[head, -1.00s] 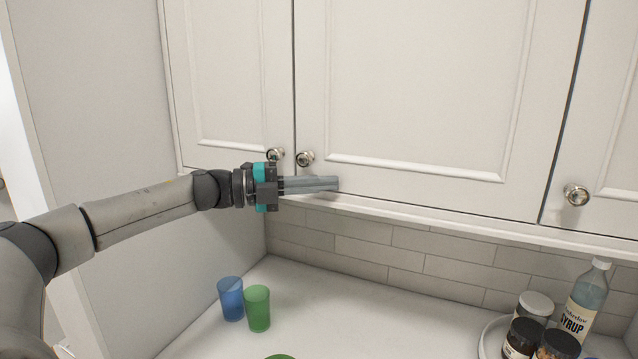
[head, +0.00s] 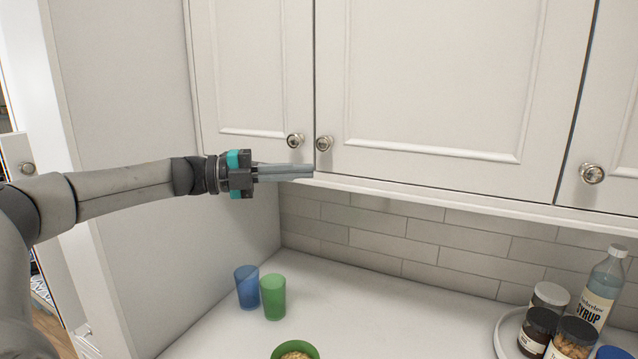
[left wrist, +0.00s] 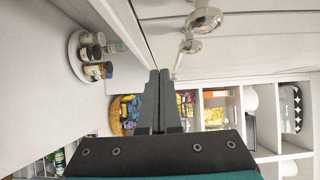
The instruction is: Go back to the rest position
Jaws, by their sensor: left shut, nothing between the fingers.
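My left gripper (head: 312,171) reaches in from the left in the head view. Its fingers are shut and empty, in front of the lower edge of the white wall cabinets (head: 430,80). The fingertips are just below two round knobs, the left knob (head: 295,140) and the right knob (head: 324,143), apart from both as far as I can tell. The cabinet doors are closed. In the left wrist view the shut fingers (left wrist: 158,75) point up the picture, with the two knobs beyond them near the top. My right gripper is not in view.
A blue cup (head: 247,288) and a green cup (head: 273,297) stand on the white counter (head: 400,310). A green bowl (head: 284,350) with food sits at the front. A round tray (head: 503,340) at right holds jars and a syrup bottle (head: 600,290). The counter's middle is clear.

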